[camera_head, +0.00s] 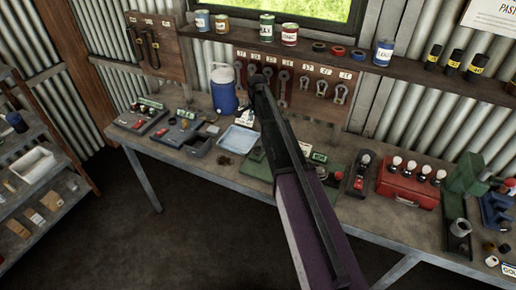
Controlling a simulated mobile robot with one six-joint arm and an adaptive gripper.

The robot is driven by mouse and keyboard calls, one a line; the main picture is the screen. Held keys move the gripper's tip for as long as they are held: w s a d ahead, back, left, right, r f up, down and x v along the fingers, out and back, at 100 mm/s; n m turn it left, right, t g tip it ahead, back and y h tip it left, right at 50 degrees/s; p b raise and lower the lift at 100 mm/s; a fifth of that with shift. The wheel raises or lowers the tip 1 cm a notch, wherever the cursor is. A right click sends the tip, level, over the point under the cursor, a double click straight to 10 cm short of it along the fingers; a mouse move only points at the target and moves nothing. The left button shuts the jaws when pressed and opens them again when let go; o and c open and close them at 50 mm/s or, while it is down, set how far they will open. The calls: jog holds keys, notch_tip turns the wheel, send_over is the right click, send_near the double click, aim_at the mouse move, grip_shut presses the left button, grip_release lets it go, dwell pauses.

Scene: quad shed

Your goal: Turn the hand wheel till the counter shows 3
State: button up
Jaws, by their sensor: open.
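My dark arm crosses the middle of the view from the lower right up to a joint in front of the tool board. I cannot make out my gripper or its fingertips. No hand wheel or counter can be told for certain at this size. A green base plate (257,168) lies on the bench, partly hidden behind my arm. Small fixtures with knobs and labels stand at the left of the bench, among them a dark grey one (141,120) and a grey block (188,135).
The workbench (190,170) runs along the corrugated wall. A blue jug (223,95) and a pale blue tray (238,139) stand left of my arm. A red box (405,186) and a green vise-like block (467,175) stand at the right. A shelf rack (45,215) is at far left; the floor before the bench is clear.

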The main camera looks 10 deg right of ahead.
aim_at(258, 149)
jog(key=shift+f+b, duration=6.4)
jog(key=shift+f, duration=0.2)
jog(key=shift+s, duration=0.1)
jog(key=c, duration=0.9)
